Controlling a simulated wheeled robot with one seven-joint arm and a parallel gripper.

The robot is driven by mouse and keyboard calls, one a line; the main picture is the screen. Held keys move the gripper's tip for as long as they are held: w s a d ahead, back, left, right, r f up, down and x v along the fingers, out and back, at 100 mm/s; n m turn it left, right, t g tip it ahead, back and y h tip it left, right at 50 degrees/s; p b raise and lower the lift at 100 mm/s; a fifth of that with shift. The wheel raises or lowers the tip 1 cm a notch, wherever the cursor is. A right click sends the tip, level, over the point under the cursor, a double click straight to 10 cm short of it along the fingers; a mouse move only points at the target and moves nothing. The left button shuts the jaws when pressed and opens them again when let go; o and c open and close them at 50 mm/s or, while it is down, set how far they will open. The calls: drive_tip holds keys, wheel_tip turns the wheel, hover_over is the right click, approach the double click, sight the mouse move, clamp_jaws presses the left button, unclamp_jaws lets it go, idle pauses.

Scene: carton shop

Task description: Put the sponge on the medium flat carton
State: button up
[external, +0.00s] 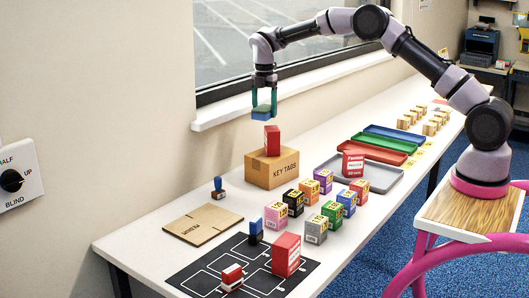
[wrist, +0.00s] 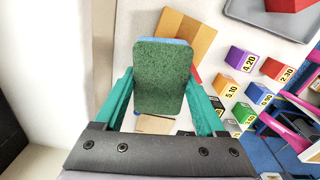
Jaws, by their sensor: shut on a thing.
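The sponge (external: 261,115) is blue with a green scouring face, which fills the middle of the wrist view (wrist: 160,77). My gripper (external: 264,106) is shut on it, with the teal fingers on its two sides, and holds it in the air above the KEY TAGS carton and its red box. The medium flat carton (external: 202,225) is a brown flat sheet lying on the table at the front left, apart from the sponge. In the wrist view, part of a flat brown piece (wrist: 154,125), probably this carton, shows below the sponge; the sponge hides the rest.
The KEY TAGS carton (external: 271,170) carries an upright red box (external: 272,141). A blue-handled stamp (external: 219,188) stands behind the flat carton. A black marked mat (external: 211,277) with small items lies in front. Several coloured cubes (external: 308,191) and a grey tray (external: 374,176) lie right.

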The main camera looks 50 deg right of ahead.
drive_tip(key=s+a, duration=0.3)
drive_tip(key=a, duration=1.6)
drive_tip(key=m, duration=0.2)
hover_over(218, 221)
wheel_tip(218, 221, down, 17)
drive_tip(key=shift+f, duration=2)
drive_tip(key=shift+f, duration=0.15)
drive_tip(key=o, duration=1.2)
drive_tip(key=shift+o, duration=0.2)
